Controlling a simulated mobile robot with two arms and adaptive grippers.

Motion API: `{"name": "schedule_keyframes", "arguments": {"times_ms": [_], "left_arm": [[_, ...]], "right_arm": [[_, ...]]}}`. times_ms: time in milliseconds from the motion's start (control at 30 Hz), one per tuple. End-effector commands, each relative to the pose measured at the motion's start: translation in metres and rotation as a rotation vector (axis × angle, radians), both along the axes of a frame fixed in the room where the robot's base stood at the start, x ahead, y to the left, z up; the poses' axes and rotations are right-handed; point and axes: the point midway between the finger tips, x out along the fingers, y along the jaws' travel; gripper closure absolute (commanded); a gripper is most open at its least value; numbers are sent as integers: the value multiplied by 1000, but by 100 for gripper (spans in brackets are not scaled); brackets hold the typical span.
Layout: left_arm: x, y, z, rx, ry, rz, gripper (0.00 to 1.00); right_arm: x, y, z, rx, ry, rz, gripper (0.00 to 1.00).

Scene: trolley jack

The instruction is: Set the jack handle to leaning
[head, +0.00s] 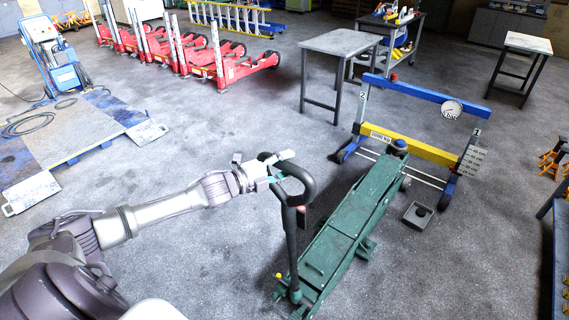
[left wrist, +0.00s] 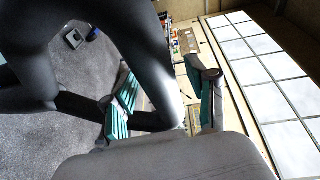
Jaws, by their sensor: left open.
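The green trolley jack (head: 345,225) stands on the floor right of centre in the head view. Its black handle (head: 291,240) rises nearly upright from the near end and ends in a closed loop grip. My left gripper (head: 277,172) is at the left and top of this loop. In the left wrist view the dark loop (left wrist: 150,60) fills the upper left and runs down between the teal-padded fingers of my left gripper (left wrist: 165,100). The fingers are open, apart on either side of the loop's bar; contact cannot be told. My right gripper is not in view.
A blue and yellow press frame with a gauge (head: 420,108) stands over the jack's far end. A small grey tray (head: 417,215) lies right of the jack. A grey table (head: 341,45) and red jacks (head: 232,65) stand farther back. The floor left of the handle is clear.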

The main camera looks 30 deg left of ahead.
Motion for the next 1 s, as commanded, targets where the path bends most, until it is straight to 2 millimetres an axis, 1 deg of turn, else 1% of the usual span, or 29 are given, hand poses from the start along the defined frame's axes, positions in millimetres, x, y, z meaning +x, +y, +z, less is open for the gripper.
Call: {"name": "schedule_keyframes", "arguments": {"times_ms": [200, 233, 567, 867, 1000], "left_arm": [[0, 0, 0, 0, 0, 0, 42], [0, 0, 0, 0, 0, 0, 44], [0, 0, 0, 0, 0, 0, 99], [0, 0, -1, 0, 0, 0, 100], [-1, 0, -4, -2, -10, 0, 100]], "right_arm": [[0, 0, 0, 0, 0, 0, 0], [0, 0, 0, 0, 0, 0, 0], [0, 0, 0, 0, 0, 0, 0], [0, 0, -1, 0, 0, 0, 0], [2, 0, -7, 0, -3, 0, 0]]}}
